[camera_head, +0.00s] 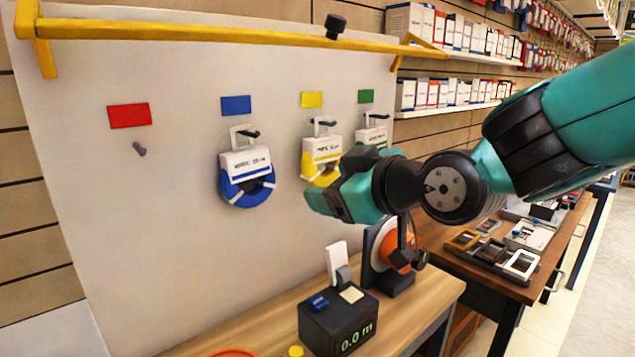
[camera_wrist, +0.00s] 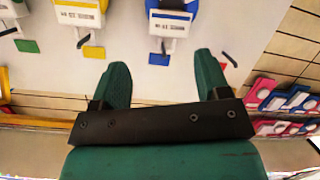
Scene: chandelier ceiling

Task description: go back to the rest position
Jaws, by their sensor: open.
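My gripper (camera_head: 322,198) is raised in front of the white board (camera_head: 190,270), to the right of the blue coil and overlapping the lower part of the yellow one. In the wrist view its two green fingers stand apart, with my gripper (camera_wrist: 160,64) open and nothing between them. A packaged blue coil (camera_head: 247,180) hangs from a hook under a blue card (camera_head: 236,105). A yellow coil (camera_head: 321,158) hangs under a yellow card (camera_head: 312,99). A third, partly hidden package (camera_head: 372,130) hangs under a green card (camera_head: 366,96). The hook (camera_head: 138,149) under the red card (camera_head: 129,115) is bare.
Below my arm, a wooden bench (camera_head: 262,313) bears a dark box reading 0.0 m (camera_head: 337,325) and a stand with an orange reel (camera_head: 400,252). A yellow rail (camera_head: 200,29) crosses the board's top. A table (camera_head: 562,243) with several framed items and boxed shelves (camera_head: 460,53) lie right.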

